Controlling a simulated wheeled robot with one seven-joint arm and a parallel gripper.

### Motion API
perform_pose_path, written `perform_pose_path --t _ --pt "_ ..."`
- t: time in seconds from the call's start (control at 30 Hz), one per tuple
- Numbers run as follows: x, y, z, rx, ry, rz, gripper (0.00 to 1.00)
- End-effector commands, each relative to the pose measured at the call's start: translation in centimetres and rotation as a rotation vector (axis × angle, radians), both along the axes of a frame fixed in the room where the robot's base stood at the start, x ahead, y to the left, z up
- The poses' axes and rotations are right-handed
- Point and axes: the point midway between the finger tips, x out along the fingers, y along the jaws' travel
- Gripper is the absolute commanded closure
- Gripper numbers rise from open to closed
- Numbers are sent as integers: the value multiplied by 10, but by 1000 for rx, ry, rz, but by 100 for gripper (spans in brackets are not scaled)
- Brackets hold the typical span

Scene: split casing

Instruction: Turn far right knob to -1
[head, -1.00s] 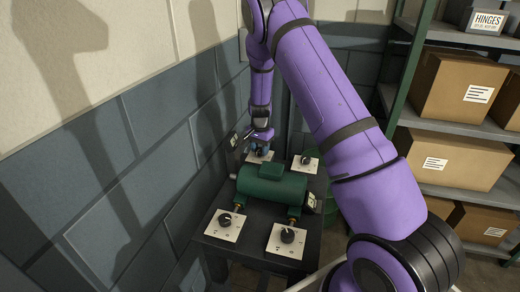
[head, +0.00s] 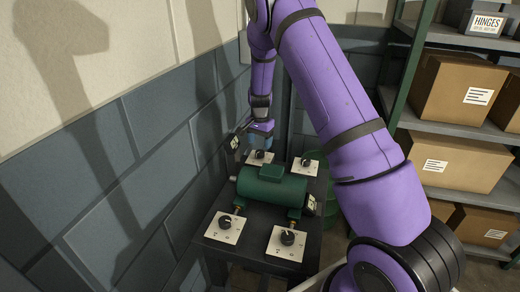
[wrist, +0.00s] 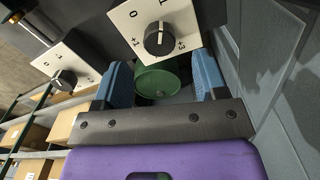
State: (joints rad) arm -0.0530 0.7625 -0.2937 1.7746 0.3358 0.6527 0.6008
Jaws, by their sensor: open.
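The far right knob (head: 306,161) is a dark dial on a white plate at the back right of the dark table. My gripper (head: 260,136) is above the far left knob (head: 259,155), to the left of the far right knob and apart from it. In the wrist view, my gripper (wrist: 163,83) has its two blue fingers spread with nothing held. A knob (wrist: 159,39) on a marked plate sits just beyond the fingers. Another knob (wrist: 66,78) on its plate is at the left; its setting is too small to read surely.
A green casing (head: 272,187) lies across the table middle. The near left knob (head: 226,221) and near right knob (head: 288,237) stand in front. A grey block wall (head: 130,150) is close on the left. Shelves with boxes (head: 453,162) stand at the right.

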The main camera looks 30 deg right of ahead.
Motion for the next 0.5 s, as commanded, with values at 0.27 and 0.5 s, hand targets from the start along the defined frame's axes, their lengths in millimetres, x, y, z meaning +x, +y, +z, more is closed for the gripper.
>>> perform_pose_path --t 0.27,0.5 --pt "1 0 47 -1 -3 1 34" --pt "0 0 61 0 -1 0 34"
